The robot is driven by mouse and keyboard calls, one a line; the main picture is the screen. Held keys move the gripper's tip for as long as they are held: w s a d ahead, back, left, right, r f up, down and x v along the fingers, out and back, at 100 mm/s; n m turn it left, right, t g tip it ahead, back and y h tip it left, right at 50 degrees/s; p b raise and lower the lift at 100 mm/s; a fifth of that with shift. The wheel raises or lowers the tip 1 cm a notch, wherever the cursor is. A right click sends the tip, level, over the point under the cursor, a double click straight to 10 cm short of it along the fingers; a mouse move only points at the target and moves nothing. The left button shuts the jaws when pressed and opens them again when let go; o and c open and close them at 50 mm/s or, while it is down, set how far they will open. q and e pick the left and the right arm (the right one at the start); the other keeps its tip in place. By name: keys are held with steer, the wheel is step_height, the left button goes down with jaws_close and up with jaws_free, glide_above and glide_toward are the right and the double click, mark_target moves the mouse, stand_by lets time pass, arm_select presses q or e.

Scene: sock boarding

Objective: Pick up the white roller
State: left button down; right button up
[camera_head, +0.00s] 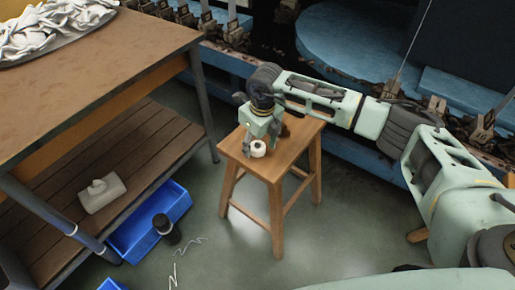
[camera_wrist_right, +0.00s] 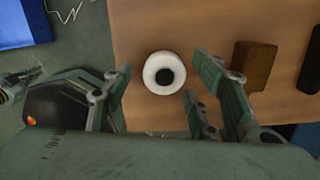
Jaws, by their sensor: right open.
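The white roller (camera_head: 258,149) is a small white ring with a dark centre. It rests on the wooden stool (camera_head: 291,142) near its front edge. In the right wrist view the roller (camera_wrist_right: 164,73) lies between and just ahead of my open fingers, touching neither as far as I can see. My right gripper (camera_head: 257,137) is over the stool at the roller; in the right wrist view its fingertips (camera_wrist_right: 158,80) are spread apart and empty. My left gripper is not in view.
A brown block (camera_wrist_right: 252,66) sits on the stool right of the roller in the wrist view. A wooden table (camera_head: 100,45) with a lower shelf stands left, bearing a tray of white cloth (camera_head: 45,30). A blue bin (camera_head: 150,222) and dark cylinder (camera_head: 166,229) are on the floor.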

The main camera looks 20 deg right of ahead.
steer(key=shift+w+f, duration=0.1)
steer(key=shift+f, duration=0.45)
steer(key=shift+c, duration=0.4)
steer(key=c, duration=1.1)
steer(key=shift+r, duration=0.1)
